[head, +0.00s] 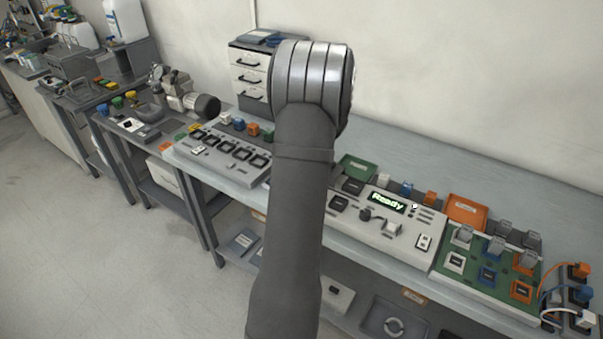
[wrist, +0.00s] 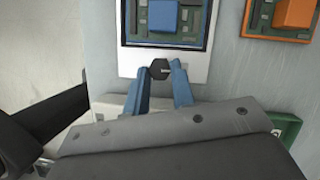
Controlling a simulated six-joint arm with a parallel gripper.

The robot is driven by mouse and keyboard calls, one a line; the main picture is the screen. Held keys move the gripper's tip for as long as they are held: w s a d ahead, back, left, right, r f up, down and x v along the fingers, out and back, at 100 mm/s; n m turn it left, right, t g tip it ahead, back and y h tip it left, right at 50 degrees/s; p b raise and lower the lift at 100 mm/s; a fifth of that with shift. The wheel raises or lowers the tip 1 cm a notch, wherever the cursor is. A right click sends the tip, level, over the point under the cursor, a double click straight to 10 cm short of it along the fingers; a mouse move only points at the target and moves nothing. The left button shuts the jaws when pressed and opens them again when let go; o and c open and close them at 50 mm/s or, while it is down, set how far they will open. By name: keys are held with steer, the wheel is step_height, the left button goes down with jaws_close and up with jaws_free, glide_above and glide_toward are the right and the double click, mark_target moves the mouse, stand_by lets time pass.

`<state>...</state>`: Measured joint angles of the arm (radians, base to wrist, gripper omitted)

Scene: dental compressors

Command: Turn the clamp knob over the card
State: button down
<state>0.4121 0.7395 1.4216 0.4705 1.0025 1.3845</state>
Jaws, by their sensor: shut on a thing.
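In the wrist view, my gripper (wrist: 160,80) has its two blue fingers on either side of a small black six-sided clamp knob (wrist: 158,67) and is shut on it. The knob sits at the near edge of a white plate (wrist: 196,63). On the plate, just beyond the knob, lies a card (wrist: 128,24) with a blue edge and a blue block. The card's far part is cut off by the frame. In the head view my arm hides the gripper, and I cannot make out the knob or card there.
An orange-edged card (wrist: 254,22) lies right of the plate, and a green tray (wrist: 290,130) is at lower right. In the head view, a "Ready" display unit (head: 386,203), a green board (head: 455,283) and an orange tray (head: 466,209) stand right of my arm.

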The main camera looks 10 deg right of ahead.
steer(key=n+g, duration=0.1)
steer(key=n, duration=0.3)
steer(key=shift+w+y, duration=0.2)
steer(key=shift+y, duration=0.2)
steer(key=n+g, duration=0.1)
steer(key=n, duration=0.1)
steer(key=n+g, duration=0.1)
steer(key=n, duration=0.1)
steer(key=shift+w+n, duration=0.2)
steer(key=shift+n, duration=0.2)
steer(key=n+g, duration=0.1)
steer(key=n, duration=0.1)
steer(key=n+h, duration=0.1)
steer(key=n, duration=0.1)
steer(key=shift+w+a+g, duration=0.1)
steer(key=shift+w+g, duration=0.05)
steer(key=shift+g, duration=0.25)
steer(key=n+g+h, duration=0.1)
steer(key=n, duration=0.3)
steer(key=shift+w+a+n, duration=0.1)
steer(key=shift+a+n, duration=0.05)
steer(key=shift+n, duration=0.15)
steer(key=c, duration=1.2)
jaws_free()
